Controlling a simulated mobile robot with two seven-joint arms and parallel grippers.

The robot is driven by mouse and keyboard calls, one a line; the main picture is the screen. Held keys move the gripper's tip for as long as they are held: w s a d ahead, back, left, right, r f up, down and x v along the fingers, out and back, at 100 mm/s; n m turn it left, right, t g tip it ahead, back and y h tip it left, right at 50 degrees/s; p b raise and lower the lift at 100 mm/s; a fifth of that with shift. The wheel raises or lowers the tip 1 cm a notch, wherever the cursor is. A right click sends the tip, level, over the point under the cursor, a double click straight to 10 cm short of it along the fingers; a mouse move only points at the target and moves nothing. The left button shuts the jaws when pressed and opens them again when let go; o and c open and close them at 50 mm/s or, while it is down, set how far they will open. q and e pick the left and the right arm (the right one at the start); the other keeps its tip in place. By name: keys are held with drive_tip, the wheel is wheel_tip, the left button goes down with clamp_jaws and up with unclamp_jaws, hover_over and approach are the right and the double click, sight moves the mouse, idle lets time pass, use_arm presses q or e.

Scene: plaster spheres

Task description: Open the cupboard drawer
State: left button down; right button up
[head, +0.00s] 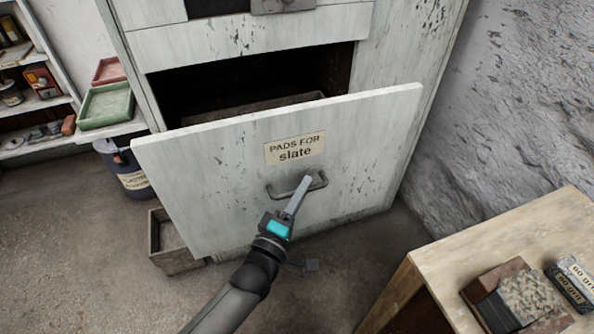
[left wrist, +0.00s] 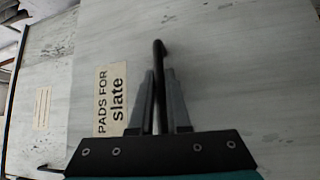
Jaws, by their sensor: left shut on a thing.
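The cupboard drawer (head: 215,165) has a worn pale front with a label reading "PADS FOR slate" (head: 294,149). It stands pulled out from the cupboard (head: 385,75), with a dark gap behind its front. My left gripper (head: 302,184) is shut on the drawer's dark bar handle (head: 278,194), below the label. In the left wrist view the handle (left wrist: 160,55) runs between the two fingers (left wrist: 161,100), and the label (left wrist: 111,99) lies to their left. The drawer's inside is mostly hidden behind its front. My right gripper is not in view.
A wooden table (head: 460,240) with blocks on it stands at the lower right. A rough stone wall (head: 500,110) is on the right. A bucket (head: 128,170) and an open box (head: 172,240) stand on the floor at the left, the box close to the drawer. Shelves (head: 40,105) stand far left.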

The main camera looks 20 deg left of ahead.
use_arm(q)
drive_tip(key=shift+s+d+p, duration=0.35)
drive_tip(key=shift+s+d, duration=0.25)
drive_tip(key=shift+s, duration=0.3)
drive_tip(key=shift+s+d+p, duration=0.3)
drive_tip(key=shift+s+d, duration=0.3)
drive_tip(key=shift+s, duration=0.3)
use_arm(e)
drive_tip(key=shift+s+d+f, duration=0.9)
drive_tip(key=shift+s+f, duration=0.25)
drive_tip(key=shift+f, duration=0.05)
use_arm(q)
drive_tip(key=c, duration=0.9)
unclamp_jaws()
drive_tip(key=p+v, duration=0.2)
drive_tip(key=v, duration=1.3)
drive_tip(key=shift+s+f, duration=0.1)
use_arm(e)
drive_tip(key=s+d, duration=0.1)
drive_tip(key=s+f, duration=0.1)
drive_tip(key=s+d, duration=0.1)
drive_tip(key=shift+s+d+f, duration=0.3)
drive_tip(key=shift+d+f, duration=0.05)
